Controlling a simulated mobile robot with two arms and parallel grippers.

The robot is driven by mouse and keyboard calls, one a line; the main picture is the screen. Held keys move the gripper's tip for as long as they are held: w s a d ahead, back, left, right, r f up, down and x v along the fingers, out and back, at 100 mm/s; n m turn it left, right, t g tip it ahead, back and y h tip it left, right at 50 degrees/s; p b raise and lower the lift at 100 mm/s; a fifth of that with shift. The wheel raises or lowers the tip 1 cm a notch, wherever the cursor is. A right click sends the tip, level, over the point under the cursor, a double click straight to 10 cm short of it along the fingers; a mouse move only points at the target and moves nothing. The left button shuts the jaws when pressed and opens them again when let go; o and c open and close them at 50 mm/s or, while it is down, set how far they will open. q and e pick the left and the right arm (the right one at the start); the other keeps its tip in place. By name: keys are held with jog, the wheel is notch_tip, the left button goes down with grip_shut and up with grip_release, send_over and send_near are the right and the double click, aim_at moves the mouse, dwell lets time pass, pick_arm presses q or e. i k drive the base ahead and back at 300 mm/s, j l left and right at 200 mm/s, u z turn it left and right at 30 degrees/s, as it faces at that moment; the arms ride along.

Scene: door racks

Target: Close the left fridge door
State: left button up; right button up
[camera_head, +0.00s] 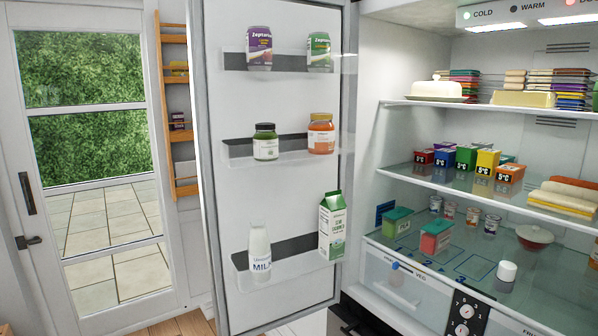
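The left fridge door (285,185) stands wide open at the centre of the head view, with its inner side facing me. Its door racks hold a purple can (259,48), a green can (319,52), a green jar (265,142), an orange jar (321,134), a milk bottle (259,252) and a green and white carton (332,226). The open fridge interior (400,130) is to the right of the door. Neither of my grippers shows in this view.
Fridge shelves (440,190) hold a butter dish (437,88), small colored boxes (466,157), containers and jars. A drawer (400,284) with a dial panel (466,313) is below. A glass door (90,150) and a wooden wall rack (163,100) are at the left.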

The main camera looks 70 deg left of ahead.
aim_at(237, 189)
jog(key=k+j, duration=0.1)
jog(key=j, duration=0.35)
jog(key=k+j, duration=0.1)
jog(key=j, duration=0.4)
jog(key=k+j, duration=0.1)
jog(key=j, duration=0.8)
jog(key=k+j, duration=0.15)
jog(key=j, duration=0.35)
jog(key=k+j, duration=0.1)
jog(key=j, duration=0.35)
